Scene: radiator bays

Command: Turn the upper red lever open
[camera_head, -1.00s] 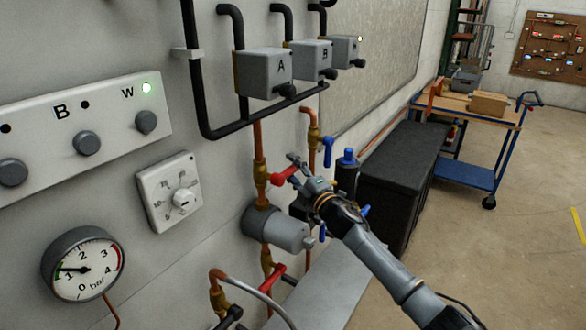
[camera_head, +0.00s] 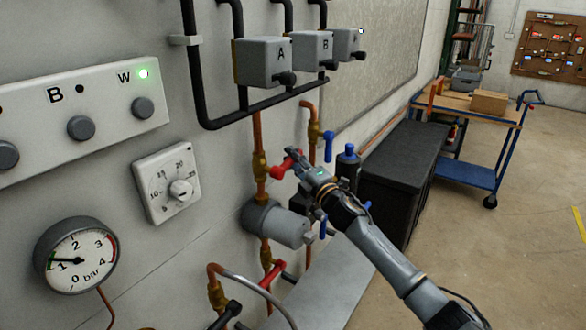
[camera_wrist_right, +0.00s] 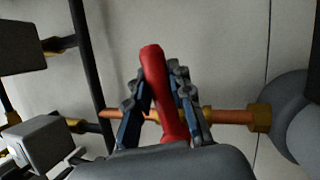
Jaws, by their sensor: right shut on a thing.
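The upper red lever (camera_head: 281,169) sits on a brass valve (camera_head: 259,165) in the copper pipe, above a grey cylinder. It points outward from the wall toward my arm. My right gripper (camera_head: 296,160) is at the lever's outer end. In the right wrist view, the red lever (camera_wrist_right: 160,85) stands between the two fingers of the right gripper (camera_wrist_right: 163,98), which are closed on its sides. The copper pipe (camera_wrist_right: 230,116) passes behind it. The gripper hides part of the lever in the head view. My left gripper is in neither view.
A lower red lever (camera_head: 272,272) is below the grey cylinder (camera_head: 275,223). A black chest (camera_head: 398,170) stands along the wall. Open floor lies at the right.

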